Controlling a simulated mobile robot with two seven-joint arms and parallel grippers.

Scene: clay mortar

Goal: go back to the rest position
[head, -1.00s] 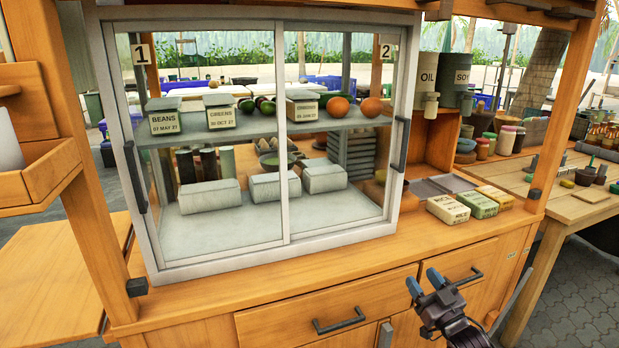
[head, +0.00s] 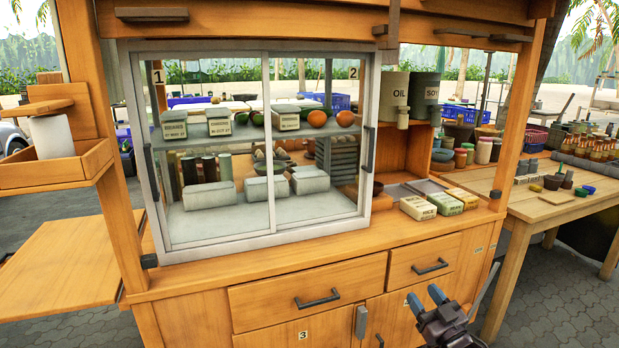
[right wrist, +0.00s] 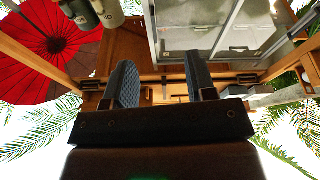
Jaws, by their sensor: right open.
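My right gripper (head: 427,298) is in the lower right of the head view, in front of the wooden stall's drawers and lower doors. Its two blue-tipped fingers are apart with nothing between them. In the right wrist view the fingers (right wrist: 163,85) are also spread and empty, with the stall front beyond them. My left gripper does not show in either view.
The wooden stall's counter (head: 300,256) carries a sliding-glass cabinet (head: 255,240) with containers and produce. Several labelled packets (head: 441,204) lie right of it. Drawer handles (head: 318,300) stick out near my right gripper. A wooden table (head: 545,205) stands at right.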

